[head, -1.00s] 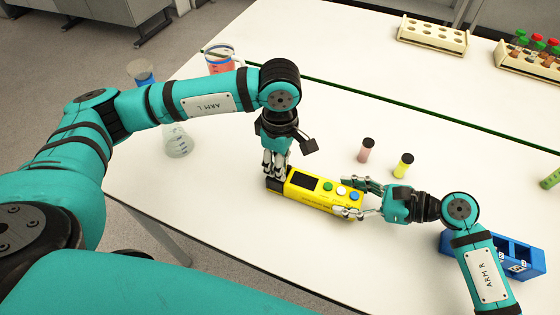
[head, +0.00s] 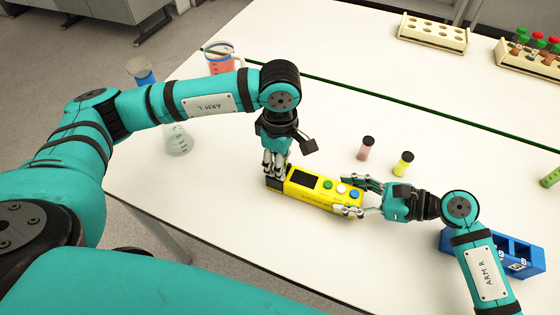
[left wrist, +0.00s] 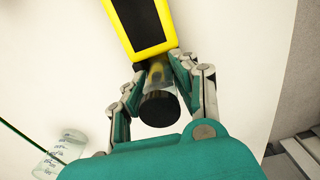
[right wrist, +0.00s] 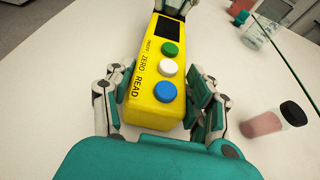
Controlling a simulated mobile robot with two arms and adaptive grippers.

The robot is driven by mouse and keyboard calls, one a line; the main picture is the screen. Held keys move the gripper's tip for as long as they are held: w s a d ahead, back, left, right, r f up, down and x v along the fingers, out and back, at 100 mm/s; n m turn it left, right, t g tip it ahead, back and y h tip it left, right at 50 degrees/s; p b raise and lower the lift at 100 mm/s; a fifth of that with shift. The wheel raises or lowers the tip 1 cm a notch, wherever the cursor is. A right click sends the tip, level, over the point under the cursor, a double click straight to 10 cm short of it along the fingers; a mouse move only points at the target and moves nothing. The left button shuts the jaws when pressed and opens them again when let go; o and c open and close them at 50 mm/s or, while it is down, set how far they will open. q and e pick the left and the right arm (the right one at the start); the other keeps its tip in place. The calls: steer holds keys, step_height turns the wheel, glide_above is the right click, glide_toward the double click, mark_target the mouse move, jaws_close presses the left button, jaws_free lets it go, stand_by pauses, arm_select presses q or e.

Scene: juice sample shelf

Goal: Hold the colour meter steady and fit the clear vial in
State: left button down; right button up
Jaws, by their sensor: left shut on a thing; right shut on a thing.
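The yellow colour meter (head: 310,199) lies on the white bench, with a dark screen and green, white and blue buttons. My right gripper (head: 362,200) is shut on its button end; the right wrist view shows fingers on both sides of the meter (right wrist: 152,105). My left gripper (head: 273,170) is at the opposite end. In the left wrist view it is shut on the clear vial (left wrist: 158,76), which has a black cap (left wrist: 159,108). The vial is in line with the meter and its far end meets the meter's end. I cannot tell how deep it sits.
A pink vial (head: 366,149) and a yellow vial (head: 403,164) stand behind my right gripper. A blue rack (head: 520,257) is at the right. An empty rack (head: 432,35) is at the back.

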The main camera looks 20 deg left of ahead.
arm_select(q)
steer(key=shift+r, duration=0.3)
steer(key=c, duration=0.9)
jaws_free()
steer(key=shift+c, duration=0.2)
steer(key=shift+r, duration=0.1)
step_height(320, 180, up, 12)
steer(key=shift+f, duration=0.1)
